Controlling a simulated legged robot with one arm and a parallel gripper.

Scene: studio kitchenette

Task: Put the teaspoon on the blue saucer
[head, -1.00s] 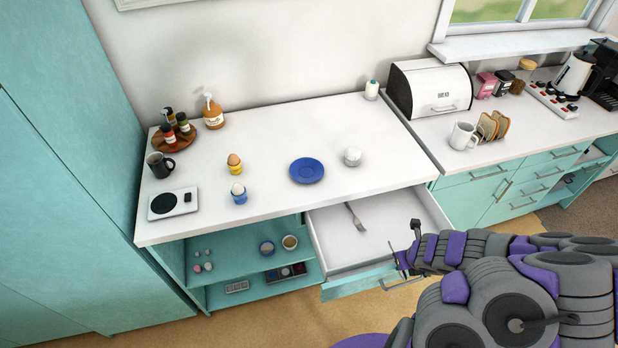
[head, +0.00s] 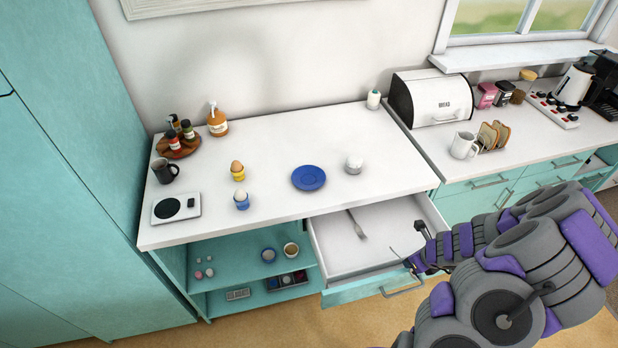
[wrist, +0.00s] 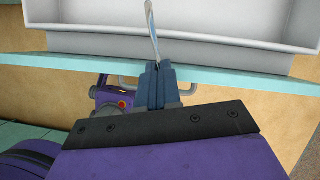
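The blue saucer (head: 308,178) lies on the white counter, right of the egg cups, and is bare. My gripper (head: 406,264) is by the front edge of the open drawer, to the right of and below the saucer. In the wrist view, my gripper (wrist: 155,72) has its fingers together around a thin metal piece of cutlery, which I take as the teaspoon (wrist: 152,20).
The open drawer (head: 335,262) holds a fork-like utensil (head: 357,225). A white lidded pot (head: 354,165) stands right of the saucer. Egg cups (head: 241,201), a kitchen scale (head: 176,207) and a dark mug (head: 165,171) stand left. The counter in front of the saucer is clear.

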